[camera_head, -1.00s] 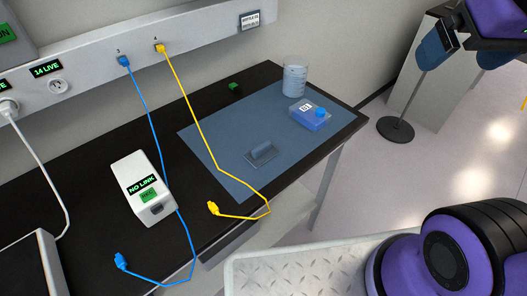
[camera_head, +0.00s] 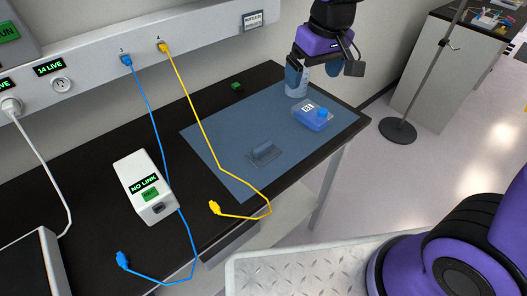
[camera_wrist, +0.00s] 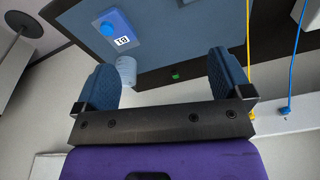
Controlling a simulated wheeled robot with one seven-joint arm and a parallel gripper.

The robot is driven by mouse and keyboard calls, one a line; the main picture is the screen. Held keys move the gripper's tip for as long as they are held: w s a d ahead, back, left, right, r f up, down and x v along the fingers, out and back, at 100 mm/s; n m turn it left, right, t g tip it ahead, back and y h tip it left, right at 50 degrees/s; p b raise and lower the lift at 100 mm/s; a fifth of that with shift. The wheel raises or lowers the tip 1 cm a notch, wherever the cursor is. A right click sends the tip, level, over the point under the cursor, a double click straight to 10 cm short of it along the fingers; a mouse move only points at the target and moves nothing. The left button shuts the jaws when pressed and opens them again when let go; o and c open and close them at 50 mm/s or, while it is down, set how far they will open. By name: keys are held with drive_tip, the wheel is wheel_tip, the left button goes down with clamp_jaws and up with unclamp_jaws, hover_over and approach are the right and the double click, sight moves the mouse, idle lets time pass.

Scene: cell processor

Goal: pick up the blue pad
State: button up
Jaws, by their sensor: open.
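A flat blue pad-like mat (camera_head: 215,140) lies on the dark bench; it also shows in the wrist view (camera_wrist: 205,30). A blue box-like item with a white label and round blue cap (camera_head: 312,118) sits on its right part and shows at upper left in the wrist view (camera_wrist: 118,27). A small grey piece with a raised handle (camera_head: 264,153) lies on the mat's front part. My gripper (camera_head: 323,72) hangs above the mat's far right corner, near the clear beaker. In the wrist view its blue-tipped fingers (camera_wrist: 164,75) stand wide apart with nothing between them.
The clear beaker (camera_head: 297,84) stands at the mat's far corner, partly behind a finger. A small green block (camera_head: 237,87) is behind the mat. A yellow cable (camera_head: 192,110) crosses the mat. A blue cable (camera_head: 150,115) and a white "NO LINK" box (camera_head: 142,184) lie left.

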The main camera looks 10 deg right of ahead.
drive_tip(key=w+a+f+n+g+h, duration=0.1)
drive_tip(key=w+a+f+n+g, duration=0.1)
drive_tip(key=a+f, duration=0.95)
hover_over(263, 145)
drive_tip(key=f, duration=0.7)
drive_tip(key=shift+s, duration=0.3)
drive_tip(key=shift+w+f, duration=0.15)
drive_tip(key=shift+f, duration=1.2)
drive_tip(key=shift+w+f, duration=0.1)
drive_tip(key=shift+f, duration=1.2)
drive_tip(key=shift+c, duration=0.2)
drive_tip(key=c, duration=1)
drive_tip(key=shift+r, duration=0.15)
